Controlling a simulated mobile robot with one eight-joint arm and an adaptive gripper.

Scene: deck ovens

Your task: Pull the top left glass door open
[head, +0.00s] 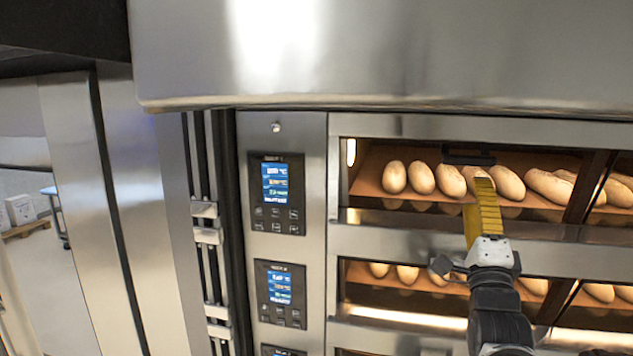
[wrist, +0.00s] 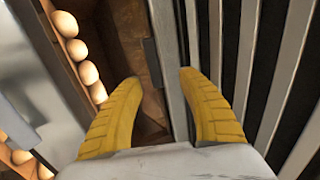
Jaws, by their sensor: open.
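The top left glass door (head: 365,196) of the oven is shut in the head view, with a row of pale loaves lit behind it. Its dark handle (head: 468,157) is a short bar near the door's upper edge. My gripper (head: 484,184), with yellow fingers, reaches up in front of the door just below the handle and covers part of the glass. In the wrist view my gripper (wrist: 160,78) has its two fingers spread with nothing between them. The handle (wrist: 151,62) shows as a dark bar just beyond the fingertips, apart from them.
A steel hood (head: 380,55) overhangs the doors. Control panels with blue screens (head: 276,182) are at the left of the doors. A second deck door (head: 360,290) lies below. Striped slats (wrist: 265,70) fill the right of the wrist view.

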